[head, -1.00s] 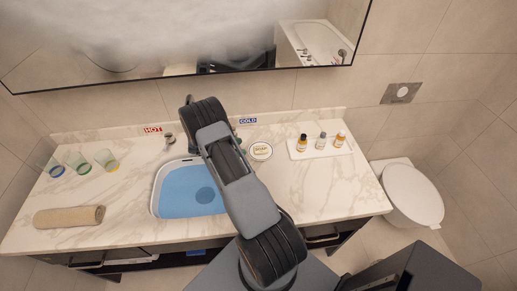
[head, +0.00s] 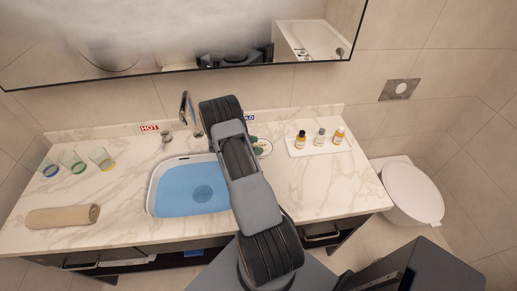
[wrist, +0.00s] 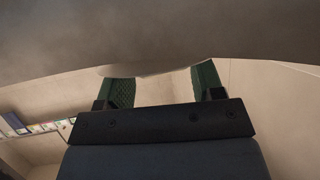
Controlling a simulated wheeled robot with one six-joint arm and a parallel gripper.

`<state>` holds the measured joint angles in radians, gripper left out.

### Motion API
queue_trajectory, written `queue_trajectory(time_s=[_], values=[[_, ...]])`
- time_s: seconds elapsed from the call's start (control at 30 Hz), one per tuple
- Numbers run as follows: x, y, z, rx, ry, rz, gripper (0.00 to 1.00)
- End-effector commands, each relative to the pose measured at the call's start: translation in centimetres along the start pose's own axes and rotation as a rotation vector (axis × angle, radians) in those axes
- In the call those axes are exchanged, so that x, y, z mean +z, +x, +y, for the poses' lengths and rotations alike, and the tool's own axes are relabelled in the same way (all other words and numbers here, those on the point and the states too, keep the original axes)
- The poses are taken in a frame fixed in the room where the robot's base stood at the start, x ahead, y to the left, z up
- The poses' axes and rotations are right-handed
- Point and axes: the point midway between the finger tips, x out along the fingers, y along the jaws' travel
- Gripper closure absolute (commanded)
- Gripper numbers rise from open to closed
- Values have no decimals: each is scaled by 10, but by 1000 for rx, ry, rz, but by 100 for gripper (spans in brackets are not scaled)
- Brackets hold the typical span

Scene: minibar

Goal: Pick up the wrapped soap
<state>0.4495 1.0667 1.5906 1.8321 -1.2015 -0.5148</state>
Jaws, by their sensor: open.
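The small round white dish (head: 266,147) stands on the marble counter right of the sink. The wrapped soap was visible on this dish a second ago; now my arm and green fingers cover most of that spot, and I cannot make the soap out clearly. My gripper (head: 256,146) is at the dish, mostly hidden behind my arm in the head view. In the wrist view my gripper (wrist: 163,82) has its two green fingers apart. A pale edge shows near the fingertips, but I cannot tell whether it is the soap or the dish.
A blue-bottomed sink basin (head: 195,187) lies left of my arm. A white tray (head: 300,153) with three small bottles stands to the right. Three glasses (head: 73,162) and a rolled tan towel (head: 63,216) are at the left. The mirror (head: 180,35) hangs behind the counter.

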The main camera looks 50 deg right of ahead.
Motion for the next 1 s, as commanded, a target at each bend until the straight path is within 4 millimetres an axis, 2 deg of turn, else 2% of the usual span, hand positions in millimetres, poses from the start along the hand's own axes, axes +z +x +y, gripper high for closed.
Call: queue_trajectory(time_s=[0.2, 0.57, 0.83, 1.0], values=[[6, 6, 5, 12, -10, -8, 40], [8, 5, 6, 11, -13, -10, 74], [7, 4, 6, 10, -13, -11, 75], [-4, -2, 5, 8, -11, -10, 75]])
